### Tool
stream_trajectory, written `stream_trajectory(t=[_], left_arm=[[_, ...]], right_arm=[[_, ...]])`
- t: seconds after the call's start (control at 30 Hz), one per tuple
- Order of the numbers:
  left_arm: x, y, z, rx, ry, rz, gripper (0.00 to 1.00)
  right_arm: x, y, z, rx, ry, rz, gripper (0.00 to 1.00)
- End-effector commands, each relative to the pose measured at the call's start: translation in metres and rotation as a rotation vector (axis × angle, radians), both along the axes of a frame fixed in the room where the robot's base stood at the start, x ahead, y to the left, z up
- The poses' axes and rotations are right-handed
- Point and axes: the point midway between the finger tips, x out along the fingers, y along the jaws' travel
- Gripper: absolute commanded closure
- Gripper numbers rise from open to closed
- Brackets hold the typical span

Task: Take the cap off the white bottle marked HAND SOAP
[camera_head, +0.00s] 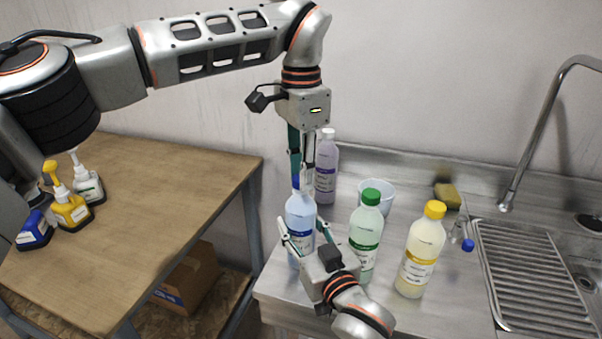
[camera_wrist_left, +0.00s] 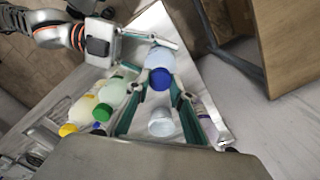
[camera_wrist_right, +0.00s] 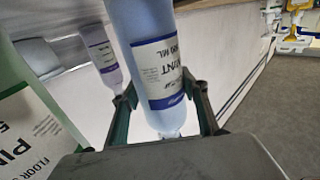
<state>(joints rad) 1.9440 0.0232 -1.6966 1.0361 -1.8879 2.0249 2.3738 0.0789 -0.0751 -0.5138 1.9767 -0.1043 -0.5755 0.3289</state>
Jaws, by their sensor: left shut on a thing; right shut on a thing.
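No label reading HAND SOAP is legible. A pale blue bottle (camera_head: 299,213) stands upright near the counter's left side; its partly visible label ends in "UNT" in the right wrist view (camera_wrist_right: 158,68). My left gripper (camera_head: 302,182) comes down from above and is shut on its blue cap (camera_wrist_left: 160,78). My right gripper (camera_head: 305,232) is shut around the bottle's body from the front, also seen in the right wrist view (camera_wrist_right: 160,95). A white pump bottle (camera_head: 88,184) stands on the wooden table at left; its label is too small to read.
A lilac bottle (camera_head: 326,165) with a white cap stands behind; a green-capped bottle (camera_head: 366,232) and a yellow-capped bottle (camera_head: 421,252) stand to the right. A translucent cup (camera_head: 380,190) and sponge (camera_head: 448,195) are behind them. The sink drainer (camera_head: 530,275) is at right.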

Motion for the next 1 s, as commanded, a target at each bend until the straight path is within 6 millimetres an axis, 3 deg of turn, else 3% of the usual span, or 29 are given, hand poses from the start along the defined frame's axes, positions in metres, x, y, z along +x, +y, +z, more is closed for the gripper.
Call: stream_trajectory(t=[1.0], left_arm=[[0.000, 0.000, 0.025, 0.000, -0.002, 0.001, 1.00]], right_arm=[[0.000, 0.000, -0.001, 0.000, 0.001, 0.000, 1.00]])
